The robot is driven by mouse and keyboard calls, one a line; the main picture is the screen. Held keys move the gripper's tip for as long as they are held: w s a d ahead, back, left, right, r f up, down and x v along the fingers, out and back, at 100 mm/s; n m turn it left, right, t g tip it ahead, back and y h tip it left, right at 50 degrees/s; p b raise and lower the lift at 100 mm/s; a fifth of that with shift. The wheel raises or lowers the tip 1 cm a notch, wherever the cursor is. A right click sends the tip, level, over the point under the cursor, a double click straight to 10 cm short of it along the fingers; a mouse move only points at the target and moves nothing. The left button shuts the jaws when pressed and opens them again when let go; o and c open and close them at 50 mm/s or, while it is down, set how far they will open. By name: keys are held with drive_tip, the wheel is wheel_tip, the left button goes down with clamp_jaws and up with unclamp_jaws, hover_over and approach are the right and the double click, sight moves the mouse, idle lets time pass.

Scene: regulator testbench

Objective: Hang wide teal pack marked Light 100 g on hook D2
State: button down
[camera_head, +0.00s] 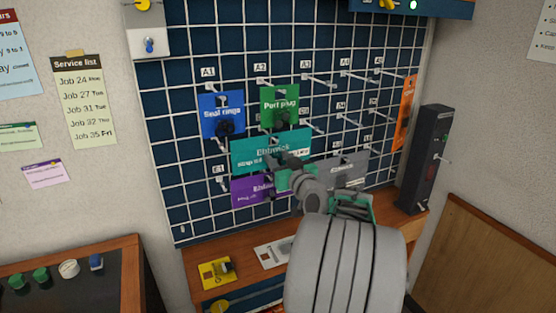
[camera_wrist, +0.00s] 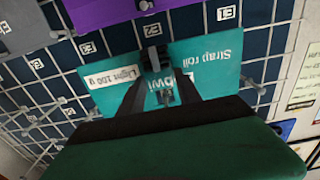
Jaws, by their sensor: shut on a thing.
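The wide teal pack (camera_head: 243,150) is in front of the pegboard grid, left of centre in the head view. My gripper (camera_head: 278,160) is shut on it near its middle. In the wrist view the teal pack (camera_wrist: 208,58) appears upside down, with "Strap roll" and a white "Light 100 g" label showing. My gripper (camera_wrist: 160,92) covers the middle of its print there. I cannot tell whether the pack touches a hook or the board. I cannot pick out hook D2 in the head view; the pack and my arm cover part of that area.
A blue "Seal rings" pack (camera_head: 220,112) and a green "Port plug" pack (camera_head: 280,104) hang just above. A purple pack (camera_head: 244,192) hangs just below, a grey pack (camera_head: 350,170) to the right, an orange pack (camera_head: 404,112) farther right. Several bare hooks (camera_head: 320,82) project nearby.

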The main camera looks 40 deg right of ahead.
drive_tip(key=c, duration=0.7)
unclamp_jaws()
drive_tip(key=shift+c, duration=0.2)
drive_tip(key=shift+s, duration=0.1)
